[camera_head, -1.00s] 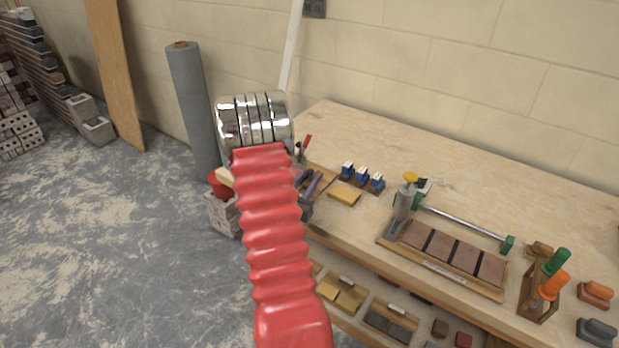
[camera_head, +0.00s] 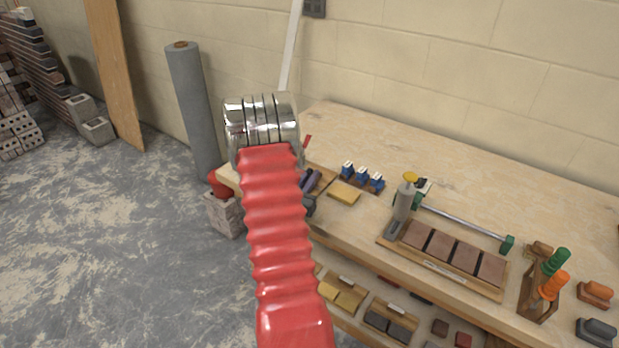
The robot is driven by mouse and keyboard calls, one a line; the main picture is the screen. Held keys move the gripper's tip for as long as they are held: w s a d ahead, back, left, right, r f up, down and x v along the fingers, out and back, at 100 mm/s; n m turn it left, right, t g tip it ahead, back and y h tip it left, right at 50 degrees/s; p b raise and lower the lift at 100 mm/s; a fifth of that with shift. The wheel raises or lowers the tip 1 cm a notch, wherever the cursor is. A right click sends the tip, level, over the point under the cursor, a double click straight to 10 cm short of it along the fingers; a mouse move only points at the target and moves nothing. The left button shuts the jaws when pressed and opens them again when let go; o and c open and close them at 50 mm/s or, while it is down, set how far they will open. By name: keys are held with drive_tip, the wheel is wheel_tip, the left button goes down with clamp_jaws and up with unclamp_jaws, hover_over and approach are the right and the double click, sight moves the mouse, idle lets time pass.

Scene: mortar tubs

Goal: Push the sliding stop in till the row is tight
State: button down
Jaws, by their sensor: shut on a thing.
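A shallow wooden tray (camera_head: 388,243) lies near the bench's front edge. A row of brown tiles (camera_head: 441,246) lies in it, with dark narrow strips between them. At the tray's left end stands a grey upright piece with a yellow top (camera_head: 403,203), on a grey foot; it may be the sliding stop, but I cannot tell. Whether the row is tight is too small to judge. My red ribbed arm with its silver joint rises left of the tray, well apart from it. My gripper is hidden behind this arm, and so is anything it holds.
A metal bar with green ends (camera_head: 462,224) lies behind the tiles. Blue-topped pieces (camera_head: 361,177) and a yellow block (camera_head: 344,192) lie to the left. A wooden holder with green and orange handles (camera_head: 541,299) stands at right. The rear of the wooden bench (camera_head: 440,155) is clear.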

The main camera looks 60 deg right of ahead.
drive_tip(key=shift+r, duration=0.15)
drive_tip(key=shift+w+d+r, duration=0.1)
drive_tip(key=shift+w+d, duration=0.15)
drive_tip(key=shift+w, duration=1.05)
drive_tip(key=shift+w+d+r, duration=0.1)
drive_tip(key=shift+w+d, duration=0.1)
drive_tip(key=shift+w, duration=1.05)
drive_tip(key=c, duration=2.1)
unclamp_jaws()
drive_tip(key=o, duration=0.3)
drive_tip(key=shift+o, duration=0.2)
drive_tip(key=shift+f, duration=0.2)
drive_tip(key=shift+s+a, duration=0.1)
drive_tip(key=shift+a, duration=0.1)
drive_tip(key=a, duration=1.3)
drive_tip(key=shift+s+a, duration=0.25)
